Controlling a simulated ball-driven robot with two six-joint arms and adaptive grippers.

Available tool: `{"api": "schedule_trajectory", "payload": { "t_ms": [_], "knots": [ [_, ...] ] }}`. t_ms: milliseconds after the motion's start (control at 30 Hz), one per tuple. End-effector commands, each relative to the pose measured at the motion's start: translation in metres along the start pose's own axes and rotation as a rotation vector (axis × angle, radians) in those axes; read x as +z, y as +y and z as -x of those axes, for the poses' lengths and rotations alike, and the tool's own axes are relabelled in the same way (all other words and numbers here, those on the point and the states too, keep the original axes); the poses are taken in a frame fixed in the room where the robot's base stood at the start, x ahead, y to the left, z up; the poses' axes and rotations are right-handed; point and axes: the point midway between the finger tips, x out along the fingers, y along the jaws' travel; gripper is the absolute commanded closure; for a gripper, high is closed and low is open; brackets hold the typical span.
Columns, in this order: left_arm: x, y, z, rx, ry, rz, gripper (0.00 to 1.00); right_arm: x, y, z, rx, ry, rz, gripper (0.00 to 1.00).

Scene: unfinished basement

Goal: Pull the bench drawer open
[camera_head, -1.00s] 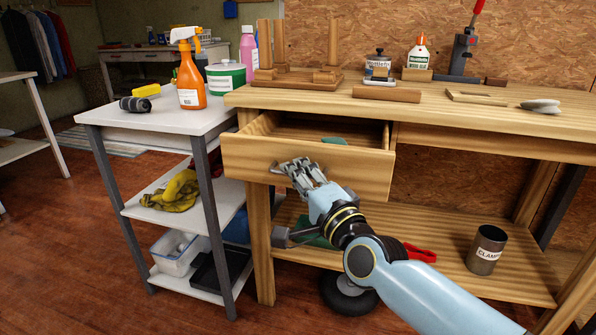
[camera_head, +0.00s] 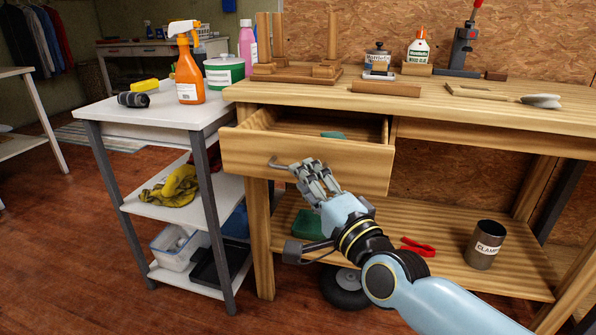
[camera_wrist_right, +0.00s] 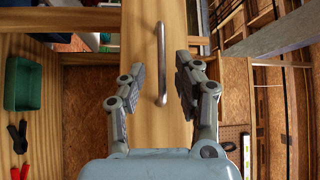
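The bench drawer (camera_head: 240,150) stands partly open, pulled out from under the wooden bench top (camera_head: 480,111). A teal item (camera_head: 333,135) lies inside it. Its metal bar handle (camera_head: 281,163) is on the drawer front, and it also shows in the right wrist view (camera_wrist_right: 161,62). In the right wrist view the open fingers (camera_wrist_right: 165,85) stand apart on both sides of the handle, with no contact visible. My left gripper is not in view.
A white shelf cart (camera_head: 160,112) stands close on the left, holding an orange spray bottle (camera_head: 188,75). The lower bench shelf holds a clamps can (camera_head: 486,245), a red-handled tool (camera_head: 417,247) and a green bin (camera_head: 308,226). Open floor lies in front.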

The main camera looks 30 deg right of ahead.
Motion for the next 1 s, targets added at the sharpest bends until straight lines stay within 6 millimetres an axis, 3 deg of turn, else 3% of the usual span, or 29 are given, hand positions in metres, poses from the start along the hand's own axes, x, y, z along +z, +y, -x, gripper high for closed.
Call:
{"api": "schedule_trajectory", "payload": {
  "t_ms": [200,400,1000],
  "knots": [
    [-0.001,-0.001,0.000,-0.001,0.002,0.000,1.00,0.000,0.002,0.051,0.005,-0.001,0.002,0.68],
    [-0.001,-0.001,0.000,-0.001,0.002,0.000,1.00,0.000,0.001,0.077,0.002,0.000,0.001,0.68],
    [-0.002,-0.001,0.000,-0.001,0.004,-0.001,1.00,0.000,0.001,0.083,0.002,0.000,0.001,0.68]
  ]
}}
